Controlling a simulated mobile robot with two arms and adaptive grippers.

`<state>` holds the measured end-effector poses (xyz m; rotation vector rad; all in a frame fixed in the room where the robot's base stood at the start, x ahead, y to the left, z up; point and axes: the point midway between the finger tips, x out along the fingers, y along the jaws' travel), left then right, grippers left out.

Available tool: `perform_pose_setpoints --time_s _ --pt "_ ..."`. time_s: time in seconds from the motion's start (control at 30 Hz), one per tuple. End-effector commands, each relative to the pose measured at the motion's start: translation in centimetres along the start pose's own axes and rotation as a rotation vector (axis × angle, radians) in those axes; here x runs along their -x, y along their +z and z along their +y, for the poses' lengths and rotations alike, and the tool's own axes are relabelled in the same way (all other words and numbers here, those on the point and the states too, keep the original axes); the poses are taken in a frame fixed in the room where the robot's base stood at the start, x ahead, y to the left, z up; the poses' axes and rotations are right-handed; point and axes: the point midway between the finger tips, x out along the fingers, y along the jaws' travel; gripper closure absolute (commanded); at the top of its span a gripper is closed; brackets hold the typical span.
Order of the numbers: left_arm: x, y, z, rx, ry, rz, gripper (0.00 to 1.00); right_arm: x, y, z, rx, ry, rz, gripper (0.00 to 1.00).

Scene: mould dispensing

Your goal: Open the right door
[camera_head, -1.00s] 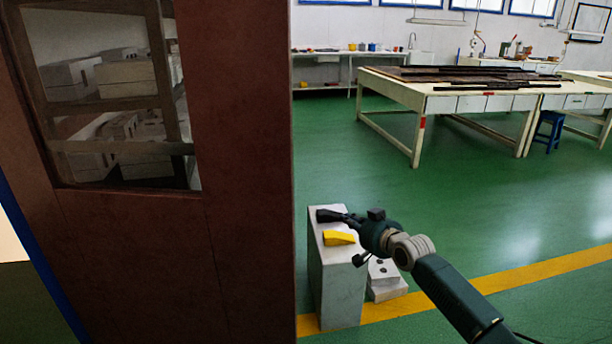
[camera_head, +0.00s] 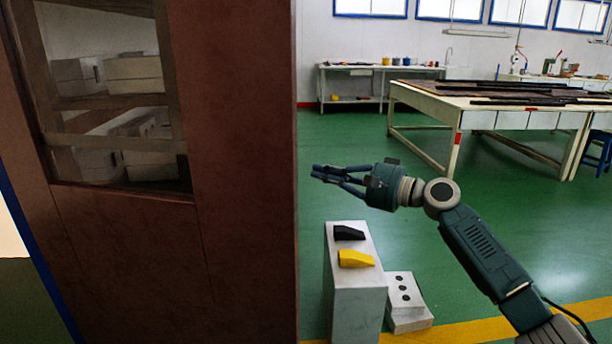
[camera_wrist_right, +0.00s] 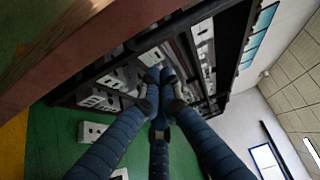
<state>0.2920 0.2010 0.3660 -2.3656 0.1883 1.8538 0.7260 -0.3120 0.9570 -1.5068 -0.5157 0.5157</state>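The brown door (camera_head: 240,200) with a window in its upper part fills the left side of the head view. Its vertical edge stands just left of my right gripper (camera_head: 318,172). The door's brown edge also shows at the upper left of the right wrist view (camera_wrist_right: 120,35), with shelves (camera_wrist_right: 125,75) beyond it. My right gripper's fingers (camera_wrist_right: 158,77) come together at their tips, and I see nothing held between them. No handle shows. My left gripper is not in view.
A pale block stand (camera_head: 352,285) with a black piece (camera_head: 349,233) and a yellow piece (camera_head: 356,258) stands on the floor below my right gripper, with a white block (camera_head: 407,305) beside it. A long table (camera_head: 430,103) is farther back. Green floor is clear between.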

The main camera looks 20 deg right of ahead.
Motion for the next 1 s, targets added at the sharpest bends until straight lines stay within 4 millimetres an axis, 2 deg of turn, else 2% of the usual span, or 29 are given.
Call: perform_pose_setpoints --time_s 0.03,0.2,0.4,0.57,1.0 --pt "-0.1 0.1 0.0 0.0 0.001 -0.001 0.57 -1.1 0.0 -0.2 0.0 -0.003 -0.001 1.0" --pt "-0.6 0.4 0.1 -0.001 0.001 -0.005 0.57 -4.1 0.0 -0.1 0.001 -0.001 0.0 1.0" --pt "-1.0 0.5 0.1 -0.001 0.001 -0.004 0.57 -3.2 2.2 0.1 0.005 0.004 0.001 1.0" --pt "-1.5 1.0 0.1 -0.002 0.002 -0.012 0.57 -2.8 3.4 0.1 0.003 0.003 0.002 1.0" --pt "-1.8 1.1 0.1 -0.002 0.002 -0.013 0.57 -2.7 3.8 0.1 0.001 0.001 0.001 1.0"
